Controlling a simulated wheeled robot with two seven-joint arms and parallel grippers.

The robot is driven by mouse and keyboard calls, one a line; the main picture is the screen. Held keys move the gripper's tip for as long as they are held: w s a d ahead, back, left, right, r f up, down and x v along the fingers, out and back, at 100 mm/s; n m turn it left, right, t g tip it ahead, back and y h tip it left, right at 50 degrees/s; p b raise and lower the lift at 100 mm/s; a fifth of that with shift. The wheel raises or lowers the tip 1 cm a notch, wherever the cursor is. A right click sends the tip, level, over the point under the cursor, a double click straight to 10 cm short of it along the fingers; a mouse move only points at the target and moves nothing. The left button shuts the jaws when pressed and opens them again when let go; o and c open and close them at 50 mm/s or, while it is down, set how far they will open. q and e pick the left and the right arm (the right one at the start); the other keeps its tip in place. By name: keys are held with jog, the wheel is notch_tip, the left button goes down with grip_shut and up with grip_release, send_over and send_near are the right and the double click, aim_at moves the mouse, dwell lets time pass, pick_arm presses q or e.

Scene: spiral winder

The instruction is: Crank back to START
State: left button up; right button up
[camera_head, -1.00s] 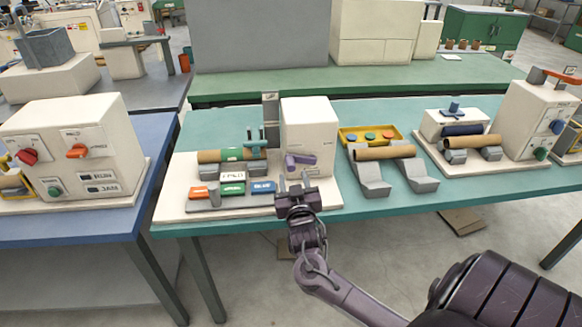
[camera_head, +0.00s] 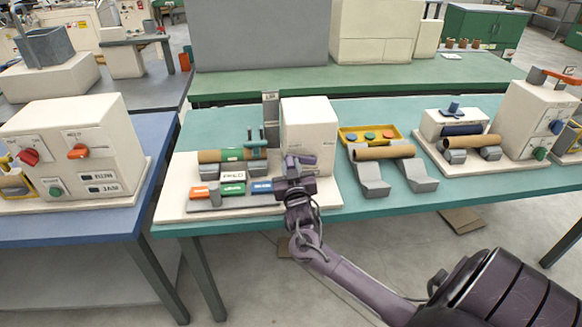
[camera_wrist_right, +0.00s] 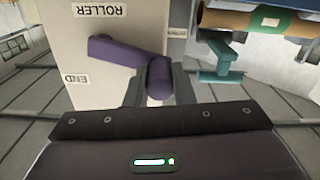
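The purple crank (camera_head: 302,160) is on the front of the white winder housing (camera_head: 309,120) on the teal table. My right gripper (camera_head: 297,172) is in front of it and partly hides it. In the right wrist view the crank arm (camera_wrist_right: 115,50) runs sideways to its round knob (camera_wrist_right: 160,78). The knob lies between my two fingers (camera_wrist_right: 158,88), which look open around it; firm contact cannot be told. Inverted labels END (camera_wrist_right: 75,79) and ROLLER (camera_wrist_right: 98,10) show on the housing. No START label is visible. My left gripper is out of view.
Left of the housing, a brown roll with a green band (camera_head: 231,155) rests above orange, green and blue blocks. A grey cradle with a brown tube (camera_head: 384,151) and a yellow tray (camera_head: 369,134) stand to the right. Another machine (camera_head: 530,115) stands further right.

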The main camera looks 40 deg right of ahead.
grip_shut()
jog(key=shift+r+m, duration=0.25)
jog(key=shift+m, duration=0.15)
jog(key=o, duration=0.8)
grip_release()
jog(key=v, duration=0.8)
jog(key=shift+b, duration=0.35)
